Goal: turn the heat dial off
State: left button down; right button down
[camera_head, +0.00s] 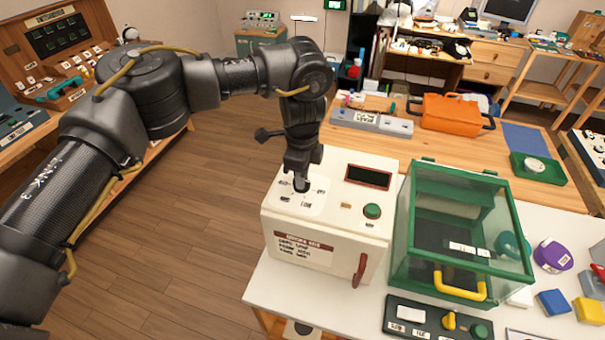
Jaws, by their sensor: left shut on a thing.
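A cream box (325,252) with a red-headed label on its front stands on the white table. Its top carries a dark display, a green button (372,211) and a dial with markings around it (303,207). My left gripper (301,183) points down over the dial and is shut on its knob. The gripper hides most of the knob, so its pointer direction cannot be told. A red lever (359,270) hangs on the box's front right. My right gripper is not in view.
A green-framed clear case (460,235) with a yellow handle stands close to the right of the box. A dark control panel (435,318) with a yellow knob lies in front. An orange case (450,114) sits on the wooden table behind. Open floor lies to the left.

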pick_arm(q)
jog(key=shift+w+r, duration=0.1)
jog(key=c, duration=1.4)
grip_release()
jog(key=shift+c, duration=0.2)
notch_tip(320, 180, up, 11)
jog(key=b, duration=0.2)
jog(key=shift+f, duration=0.2)
